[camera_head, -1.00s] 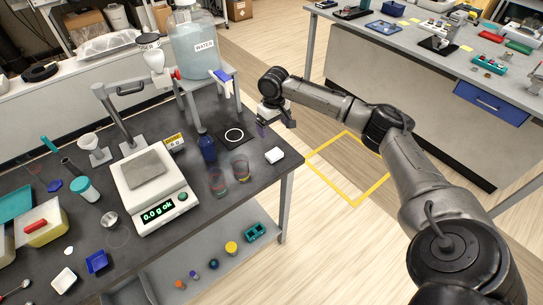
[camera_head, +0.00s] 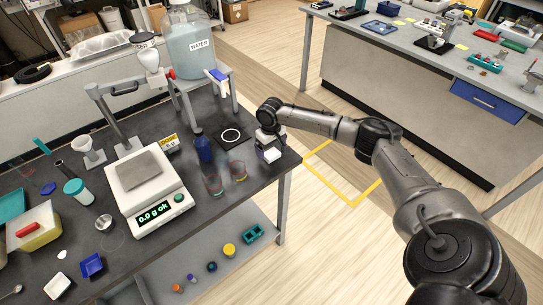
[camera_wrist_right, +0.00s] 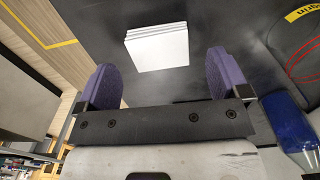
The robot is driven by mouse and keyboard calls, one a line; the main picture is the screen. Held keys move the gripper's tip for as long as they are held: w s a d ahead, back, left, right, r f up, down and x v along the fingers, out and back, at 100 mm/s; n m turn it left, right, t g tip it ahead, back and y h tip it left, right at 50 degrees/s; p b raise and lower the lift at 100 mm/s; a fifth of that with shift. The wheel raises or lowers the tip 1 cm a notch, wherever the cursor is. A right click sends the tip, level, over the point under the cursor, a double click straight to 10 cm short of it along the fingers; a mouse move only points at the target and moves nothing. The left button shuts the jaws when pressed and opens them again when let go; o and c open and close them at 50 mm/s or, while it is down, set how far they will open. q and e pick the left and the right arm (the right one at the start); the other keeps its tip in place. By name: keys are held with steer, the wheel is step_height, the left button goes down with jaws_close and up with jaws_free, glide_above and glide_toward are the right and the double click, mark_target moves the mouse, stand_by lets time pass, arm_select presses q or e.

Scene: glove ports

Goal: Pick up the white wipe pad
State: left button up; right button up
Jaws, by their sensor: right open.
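The white wipe pad (camera_head: 272,155) lies on the dark bench near its right corner. In the right wrist view the pad (camera_wrist_right: 157,48) shows as a stack of thin white layers, just beyond the fingertips and roughly centred between them. My right gripper (camera_head: 266,143) is at the pad in the head view, partly hiding it. In the right wrist view its purple-padded fingers (camera_wrist_right: 160,72) are spread apart with nothing between them. My left gripper is in neither view.
Two glasses (camera_head: 238,172) (camera_head: 213,184) stand left of the pad, with a blue bottle (camera_head: 204,147) behind them. A scale (camera_head: 147,190) stands further left. A water jug (camera_head: 192,45) sits on a stand behind. The bench's right edge is close to the pad.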

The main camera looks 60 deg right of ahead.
mark_target(272, 155)
steer(key=shift+f, duration=1.3)
steer(key=c, duration=1)
